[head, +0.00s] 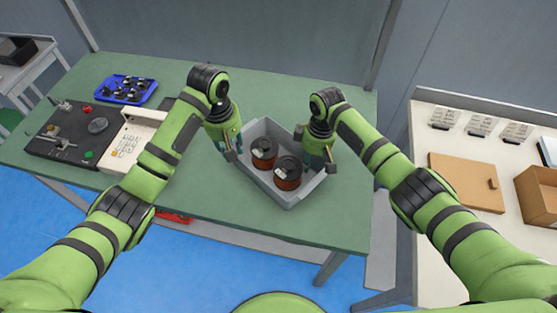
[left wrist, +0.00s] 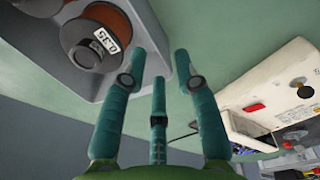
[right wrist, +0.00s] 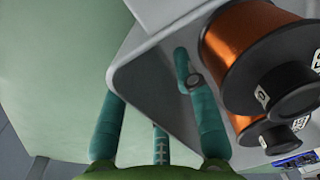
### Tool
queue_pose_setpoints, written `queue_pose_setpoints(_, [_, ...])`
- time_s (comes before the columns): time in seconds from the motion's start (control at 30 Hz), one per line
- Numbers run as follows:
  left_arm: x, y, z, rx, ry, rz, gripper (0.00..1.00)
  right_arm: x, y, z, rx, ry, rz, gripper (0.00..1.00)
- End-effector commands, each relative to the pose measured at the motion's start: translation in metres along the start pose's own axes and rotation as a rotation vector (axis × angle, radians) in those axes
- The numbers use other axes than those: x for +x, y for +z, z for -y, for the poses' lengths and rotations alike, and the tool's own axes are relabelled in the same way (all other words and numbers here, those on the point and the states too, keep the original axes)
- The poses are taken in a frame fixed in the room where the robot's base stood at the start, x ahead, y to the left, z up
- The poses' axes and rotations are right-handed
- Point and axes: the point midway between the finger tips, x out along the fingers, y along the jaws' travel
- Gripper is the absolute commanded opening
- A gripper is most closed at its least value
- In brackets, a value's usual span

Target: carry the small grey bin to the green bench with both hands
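The small grey bin (head: 292,201) sits on the green bench (head: 210,195), turned at an angle, with two copper-wound spools (head: 264,153) (head: 288,173) inside. My left gripper (head: 230,152) is at the bin's left side. In the left wrist view its fingers (left wrist: 158,78) are spread beside the bin's corner, one overlapping the bin and the others over the bench. My right gripper (head: 328,162) is at the bin's right side. In the right wrist view its fingers (right wrist: 150,85) stand apart, one over the bin's inside and one partly hidden behind its wall.
A cream winder unit (head: 130,140) with a dark base plate (head: 75,135) stands on the bench's left, with a blue tray (head: 126,89) of small parts behind it. A white table (head: 440,135) stands on the right, with a brown board (head: 466,180). The bench right of the bin is clear.

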Motion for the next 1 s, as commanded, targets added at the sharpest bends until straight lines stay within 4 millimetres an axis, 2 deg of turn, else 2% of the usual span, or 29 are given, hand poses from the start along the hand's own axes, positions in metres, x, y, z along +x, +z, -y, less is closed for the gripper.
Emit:
queue_pose_setpoints(0.03, [-0.01,0.0,-0.001,0.001,0.003,-0.001,0.31,0.0,0.0,0.0,0.0,0.0,0.0,0.31])
queue_pose_setpoints(0.13, [-0.023,0.0,-0.001,0.001,0.003,0.0,0.31,0.0,0.0,0.0,0.0,0.0,0.0,0.31])
queue_pose_setpoints(0.37, [-0.035,0.0,0.0,0.0,0.001,0.001,0.31,-0.007,0.0,0.0,0.0,0.0,-0.001,0.31])
queue_pose_setpoints(0.47, [-0.035,0.001,0.0,0.0,0.0,0.001,0.31,-0.022,-0.001,-0.001,-0.001,0.002,-0.004,0.31])
queue_pose_setpoints(0.8, [-0.034,0.0,0.0,0.0,0.0,0.001,0.31,-0.093,-0.001,-0.001,-0.001,0.002,-0.004,0.31])
queue_pose_setpoints(1.0, [-0.034,0.0,0.0,0.0,0.0,0.001,0.31,-0.116,0.0,0.0,-0.001,0.0,-0.002,0.31])
